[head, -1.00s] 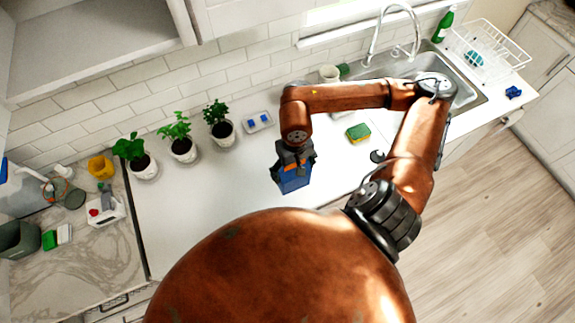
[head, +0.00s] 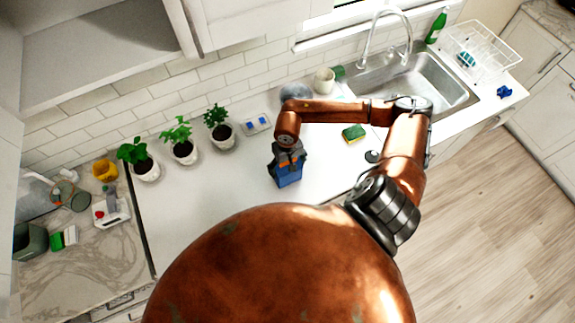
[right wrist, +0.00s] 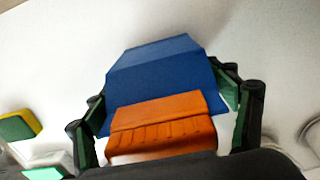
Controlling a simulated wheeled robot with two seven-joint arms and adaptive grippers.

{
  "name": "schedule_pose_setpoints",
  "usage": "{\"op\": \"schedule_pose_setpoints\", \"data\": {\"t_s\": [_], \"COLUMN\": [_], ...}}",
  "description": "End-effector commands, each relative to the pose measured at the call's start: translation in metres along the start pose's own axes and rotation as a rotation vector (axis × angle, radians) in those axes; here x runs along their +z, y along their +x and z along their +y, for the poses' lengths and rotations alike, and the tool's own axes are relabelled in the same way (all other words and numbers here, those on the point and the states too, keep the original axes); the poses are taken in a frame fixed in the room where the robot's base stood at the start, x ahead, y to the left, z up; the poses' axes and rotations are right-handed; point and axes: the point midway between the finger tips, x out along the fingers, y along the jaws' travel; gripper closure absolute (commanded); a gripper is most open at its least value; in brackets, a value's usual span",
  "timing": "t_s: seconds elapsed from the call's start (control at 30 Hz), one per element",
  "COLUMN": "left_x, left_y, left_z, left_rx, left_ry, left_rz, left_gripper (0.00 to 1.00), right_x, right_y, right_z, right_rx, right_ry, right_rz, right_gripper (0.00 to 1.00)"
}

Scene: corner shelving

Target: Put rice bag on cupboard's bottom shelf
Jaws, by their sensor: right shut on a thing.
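The rice bag (head: 289,177) is a blue packet, held over the white counter. In the right wrist view its blue side (right wrist: 160,75) and an orange part (right wrist: 160,125) show between the fingers. My right gripper (head: 288,160) is shut on it, with a finger on each side (right wrist: 165,115). Whether the bag touches the counter cannot be told. The open cupboard (head: 100,50) is at the upper left, with a bare white shelf surface in view. Which of its shelves this is cannot be told. My left gripper is not in view.
Three potted plants (head: 182,150) stand along the tiled wall. A sponge (head: 354,133) lies right of the bag, before the sink (head: 415,80). A yellow cup (head: 104,170) and other items crowd the left marble counter. The white counter (head: 200,215) is clear at left.

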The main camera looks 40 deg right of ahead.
Motion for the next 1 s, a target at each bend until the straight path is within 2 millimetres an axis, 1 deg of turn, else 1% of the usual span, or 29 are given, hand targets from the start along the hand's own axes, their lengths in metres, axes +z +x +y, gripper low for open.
{"op": "schedule_pose_setpoints", "data": {"t_s": [0.33,0.37,0.4,0.6,0.87,1.0], "left_x": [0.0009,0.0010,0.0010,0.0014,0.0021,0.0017], "left_y": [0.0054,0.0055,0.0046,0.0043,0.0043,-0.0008], "left_z": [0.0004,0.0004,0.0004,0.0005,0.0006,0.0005], "left_rx": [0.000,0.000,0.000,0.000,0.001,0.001], "left_ry": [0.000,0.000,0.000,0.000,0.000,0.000], "left_rz": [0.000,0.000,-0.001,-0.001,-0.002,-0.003], "left_gripper": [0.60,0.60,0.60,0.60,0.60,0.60], "right_x": [-0.0013,-0.0004,-0.0003,-0.0004,-0.0005,-0.0003], "right_y": [0.0026,0.0036,0.0028,0.0023,0.0022,-0.0018], "right_z": [-0.0003,0.0002,0.0002,0.0002,0.0002,0.0000], "right_rx": [-0.001,0.000,0.000,0.000,0.000,0.000], "right_ry": [-0.001,0.000,0.000,0.000,0.000,0.000], "right_rz": [0.003,0.001,0.001,0.001,0.001,0.001], "right_gripper": [0.75,0.20,0.18,0.04,0.03,0.03]}}
